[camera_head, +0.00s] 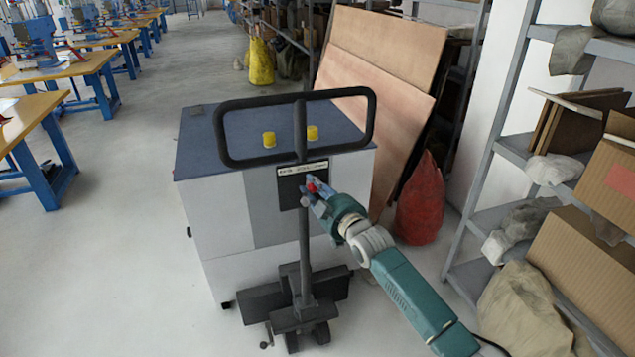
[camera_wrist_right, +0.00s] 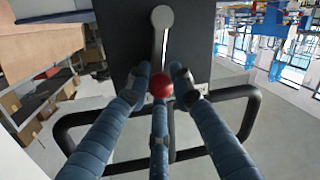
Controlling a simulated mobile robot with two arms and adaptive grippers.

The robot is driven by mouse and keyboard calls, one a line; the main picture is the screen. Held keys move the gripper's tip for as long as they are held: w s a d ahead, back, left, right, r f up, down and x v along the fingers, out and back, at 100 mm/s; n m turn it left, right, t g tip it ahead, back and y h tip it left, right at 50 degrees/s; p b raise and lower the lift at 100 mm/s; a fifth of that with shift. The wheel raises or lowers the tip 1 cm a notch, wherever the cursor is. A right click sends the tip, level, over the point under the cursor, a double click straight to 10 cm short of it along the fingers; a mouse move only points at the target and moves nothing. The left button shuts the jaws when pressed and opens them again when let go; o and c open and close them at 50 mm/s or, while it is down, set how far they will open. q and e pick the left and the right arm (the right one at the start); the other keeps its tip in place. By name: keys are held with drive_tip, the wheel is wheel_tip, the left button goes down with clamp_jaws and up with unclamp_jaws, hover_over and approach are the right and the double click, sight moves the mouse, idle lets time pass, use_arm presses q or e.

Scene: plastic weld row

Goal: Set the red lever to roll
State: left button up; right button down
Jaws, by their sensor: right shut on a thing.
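The red lever shows in the right wrist view as a red ball knob (camera_wrist_right: 161,86) on a grey metal arm (camera_wrist_right: 163,45). It is mounted on a dark panel (camera_wrist_right: 125,30). In the head view the red knob (camera_head: 311,187) is small and partly hidden by the fingers, in front of the dark panel below a black loop handle (camera_head: 220,135). My right gripper (camera_head: 308,188) reaches in from the lower right. Its blue fingers, also seen in the right wrist view (camera_wrist_right: 160,92), are closed around the knob. Any position marks on the panel are not readable. My left gripper is not in view.
The handle stands on a dark post (camera_head: 304,250) with a wheeled base, before a grey cabinet (camera_head: 222,222). A red sack (camera_head: 421,205) and leaning boards (camera_head: 375,110) are behind to the right. Shelving (camera_head: 500,150) stands at the right.

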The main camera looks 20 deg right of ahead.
drive_tip(key=shift+s+a+f+n+p, duration=0.1)
drive_tip(key=shift+a+n+p, duration=0.4)
drive_tip(key=shift+a+n, duration=0.25)
drive_tip(key=shift+f, duration=0.1)
drive_tip(key=c, duration=1.5)
unclamp_jaws()
drive_tip(key=shift+s+d, duration=0.1)
drive_tip(key=shift+s, duration=0.05)
drive_tip(key=v, duration=1.1)
drive_tip(key=shift+s+r, duration=0.35)
